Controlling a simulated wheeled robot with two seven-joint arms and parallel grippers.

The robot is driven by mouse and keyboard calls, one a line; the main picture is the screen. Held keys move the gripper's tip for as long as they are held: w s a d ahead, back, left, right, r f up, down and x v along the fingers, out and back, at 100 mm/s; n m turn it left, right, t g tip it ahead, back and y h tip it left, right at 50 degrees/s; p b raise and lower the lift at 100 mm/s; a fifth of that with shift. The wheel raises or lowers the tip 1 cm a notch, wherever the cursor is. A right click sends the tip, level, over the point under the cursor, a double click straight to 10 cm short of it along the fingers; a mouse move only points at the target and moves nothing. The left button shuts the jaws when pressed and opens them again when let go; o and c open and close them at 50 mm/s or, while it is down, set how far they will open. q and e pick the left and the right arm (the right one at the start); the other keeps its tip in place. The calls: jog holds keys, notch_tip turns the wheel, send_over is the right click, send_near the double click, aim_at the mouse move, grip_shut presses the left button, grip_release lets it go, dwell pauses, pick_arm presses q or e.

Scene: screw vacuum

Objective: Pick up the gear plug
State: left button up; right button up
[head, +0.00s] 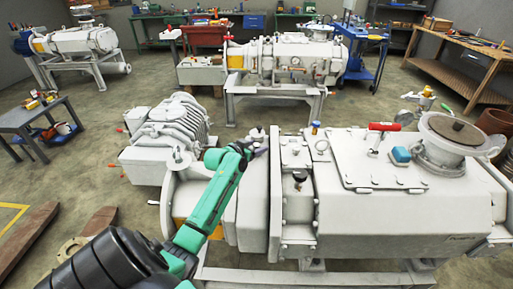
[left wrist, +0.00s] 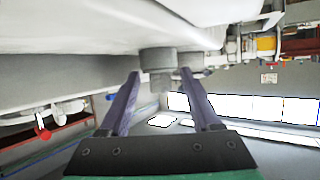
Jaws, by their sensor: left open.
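The gear plug appears to be the grey, stepped cylindrical piece (left wrist: 158,61) against the pale machine surface in the left wrist view. In the head view, a small grey knob-like piece (head: 257,133) stands beside my left fingertips; I cannot tell if it is the same piece. My left gripper (left wrist: 159,76) is open, with one dark finger on each side of the plug's narrow end and visible gaps between. In the head view my left gripper (head: 258,148) reaches over the top of the near pump, its tips small. My right gripper is not in view.
A ribbed motor (head: 170,125) stands behind my left arm. A workbench (head: 470,65) is at the right. Open floor lies between the machines.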

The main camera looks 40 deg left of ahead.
pick_arm(q)
jog(key=shift+w+a+f, duration=0.1)
jog(key=shift+w+f, duration=0.1)
jog(key=shift+s+r, duration=0.1)
grip_shut()
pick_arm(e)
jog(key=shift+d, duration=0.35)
